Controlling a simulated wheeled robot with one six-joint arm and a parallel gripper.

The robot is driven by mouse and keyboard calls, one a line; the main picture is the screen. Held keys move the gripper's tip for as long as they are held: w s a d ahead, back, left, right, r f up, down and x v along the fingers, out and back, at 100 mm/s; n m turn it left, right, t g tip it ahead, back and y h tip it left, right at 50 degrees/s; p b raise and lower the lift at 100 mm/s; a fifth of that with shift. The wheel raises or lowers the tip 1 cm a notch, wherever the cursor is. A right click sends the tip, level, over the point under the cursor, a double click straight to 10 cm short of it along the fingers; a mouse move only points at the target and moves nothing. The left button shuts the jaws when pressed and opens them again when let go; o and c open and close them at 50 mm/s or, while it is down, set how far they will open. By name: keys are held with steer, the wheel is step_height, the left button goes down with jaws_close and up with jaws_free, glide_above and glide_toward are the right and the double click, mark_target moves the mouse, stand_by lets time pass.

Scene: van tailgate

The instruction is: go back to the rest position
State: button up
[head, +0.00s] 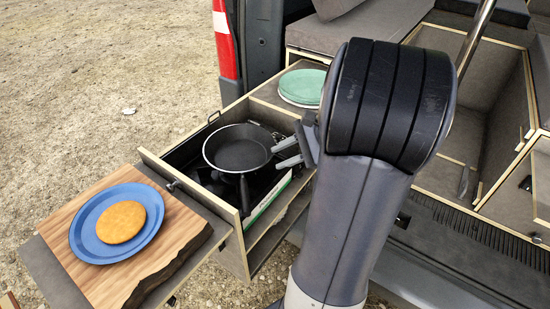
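My gripper (280,154) is just right of the dark frying pan (238,150), with its two grey fingers pointing left toward the pan. The fingers are spread apart, and I see nothing held between them. The pan sits level over the stove in the pulled-out drawer. I cannot tell whether a fingertip touches the pan's rim. My arm's large dark joint and grey link fill the middle right and hide part of the drawer and the van's edge.
A blue plate (84,244) with a golden pancake (121,221) rests on a wooden board (183,231) at front left. Green plates (302,86) are stacked behind the pan. The van's red tail light (225,42) stands behind. Open gravel (90,110) lies to the left.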

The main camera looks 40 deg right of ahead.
mark_target(240, 175)
stand_by(0.3)
steer(key=x, duration=1.2)
steer(key=shift+f, duration=0.1)
